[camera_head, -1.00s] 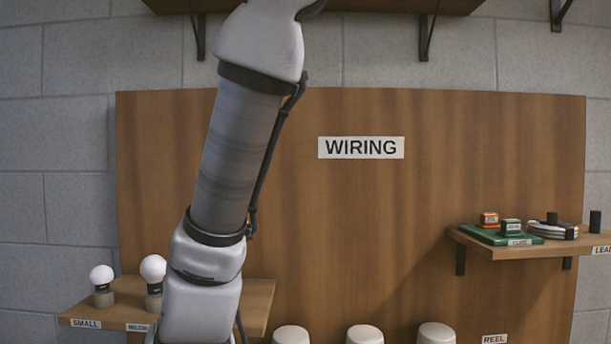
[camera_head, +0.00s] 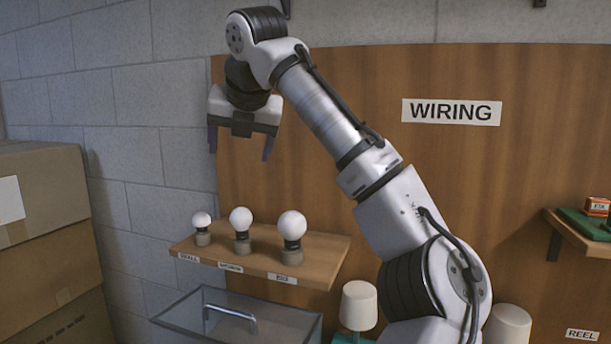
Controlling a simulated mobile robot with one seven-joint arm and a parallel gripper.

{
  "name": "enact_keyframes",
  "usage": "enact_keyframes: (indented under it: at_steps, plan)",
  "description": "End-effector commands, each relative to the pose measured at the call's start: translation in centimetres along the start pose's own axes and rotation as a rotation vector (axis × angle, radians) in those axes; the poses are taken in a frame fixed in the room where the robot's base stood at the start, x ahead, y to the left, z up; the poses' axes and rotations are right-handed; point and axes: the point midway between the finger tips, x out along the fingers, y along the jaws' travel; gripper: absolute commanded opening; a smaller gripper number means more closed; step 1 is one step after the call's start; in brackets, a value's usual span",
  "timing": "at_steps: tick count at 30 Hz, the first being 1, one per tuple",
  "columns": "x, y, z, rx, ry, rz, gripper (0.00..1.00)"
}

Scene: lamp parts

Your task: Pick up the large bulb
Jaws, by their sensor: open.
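The large bulb (camera_head: 292,226) is a white globe with a dark base, upright in a grey holder at the right end of a wooden shelf, above a label that appears to read BIG. A medium bulb (camera_head: 241,219) and a small bulb (camera_head: 201,221) stand to its left in similar holders. My gripper (camera_head: 240,150) hangs above the shelf, pointing down, with its two fingers wide apart and nothing between them. It is higher than the bulbs and left of the large one, touching none of them.
The wooden shelf (camera_head: 325,262) is fixed to a brown panel. Below it is a clear bin (camera_head: 180,312) with a metal handle. A lamp with a white shade (camera_head: 358,305) stands below right. Cardboard boxes (camera_head: 45,215) are stacked at the left. Another shelf (camera_head: 570,232) holds parts at the right.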

Motion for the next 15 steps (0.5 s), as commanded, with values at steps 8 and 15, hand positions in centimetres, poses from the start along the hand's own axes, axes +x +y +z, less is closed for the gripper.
enact_keyframes:
  at_steps: [8, 15]
  plan:
    - [1.8, -7.6, -2.9, 0.065, 0.226, -0.253, 0.75]
    - [5.1, -8.7, -4.0, 0.065, 0.242, -0.259, 0.75]
